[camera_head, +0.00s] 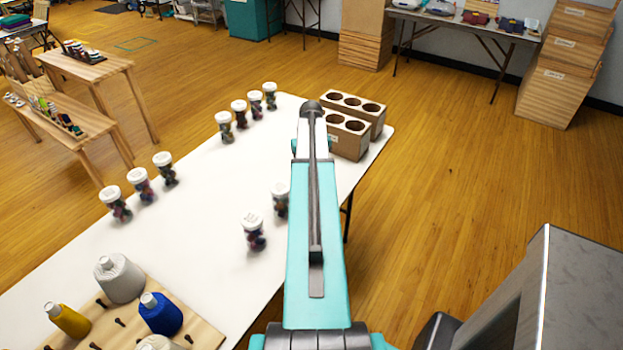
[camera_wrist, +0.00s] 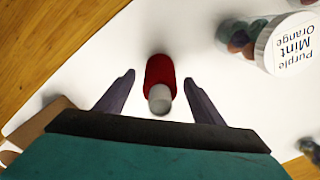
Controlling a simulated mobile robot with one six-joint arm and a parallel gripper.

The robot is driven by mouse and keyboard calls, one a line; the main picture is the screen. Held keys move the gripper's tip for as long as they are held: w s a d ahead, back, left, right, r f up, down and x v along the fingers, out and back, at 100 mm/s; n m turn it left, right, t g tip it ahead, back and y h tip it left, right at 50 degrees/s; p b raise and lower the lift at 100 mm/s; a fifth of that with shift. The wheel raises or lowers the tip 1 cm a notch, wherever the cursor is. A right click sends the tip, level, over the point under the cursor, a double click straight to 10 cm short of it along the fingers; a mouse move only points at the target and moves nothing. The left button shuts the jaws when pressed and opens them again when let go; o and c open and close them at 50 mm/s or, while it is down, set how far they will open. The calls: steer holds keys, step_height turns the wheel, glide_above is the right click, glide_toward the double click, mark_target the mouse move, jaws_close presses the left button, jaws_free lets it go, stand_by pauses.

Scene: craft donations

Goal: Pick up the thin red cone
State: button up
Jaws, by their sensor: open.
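A thin red cone (camera_wrist: 160,74) with a pale grey tip shows in the wrist view, on the white table (camera_wrist: 205,60). My gripper (camera_wrist: 157,85) is open, with one dark finger on each side of the cone. Gaps show between the cone and both fingers, so it is not held. In the head view my teal arm stretches over the table (camera_head: 190,200) and hides the red cone and my gripper.
A jar (camera_wrist: 285,42) labelled Purple, Mint, Orange stands right of the cone in the wrist view. In the head view, several lidded jars (camera_head: 254,232) stand about the table. Wooden blocks with round holes (camera_head: 348,138) stand at the far right end. A pegged board (camera_head: 205,335) with thread cones is at the near left.

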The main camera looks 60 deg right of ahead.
steer(key=shift+c, duration=0.2)
steer(key=c, duration=1.1)
steer(key=shift+r, duration=0.15)
steer(key=shift+r+b, duration=0.7)
steer(key=shift+r, duration=0.65)
steer(key=shift+s+a+r, duration=0.1)
steer(key=shift+r, duration=0.2)
steer(key=s+a+r+b, duration=0.1)
steer(key=s+a+b, duration=0.2)
steer(key=s+a, duration=0.7)
steer(key=shift+a+r+b, duration=0.25)
steer(key=shift+a+b, duration=0.15)
steer(key=shift+a, duration=0.6)
steer(key=shift+s, duration=0.2)
